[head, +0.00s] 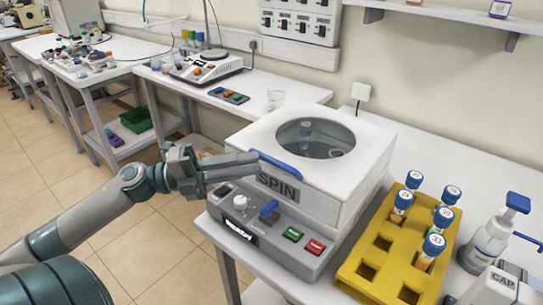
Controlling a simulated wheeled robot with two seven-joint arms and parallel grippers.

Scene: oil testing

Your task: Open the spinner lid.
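The spinner (285,190) is a white and grey box marked SPIN at the table's front left. Its white lid (372,135) is down, with a round dark window through which a blue-capped tube shows. A blue handle (281,167) runs along the lid's front left edge. My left gripper (257,165) comes in from the left, its fingertips by the handle's left end. Its two fingers lie almost in line, so I cannot tell their gap or whether they touch the handle. My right gripper is out of view.
A yellow rack (362,287) with several blue-capped tubes stands right of the spinner. A pump bottle (490,240) and a CAP device (497,289) are farther right. The spinner's front panel has a white knob, a blue switch, and green and red buttons.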

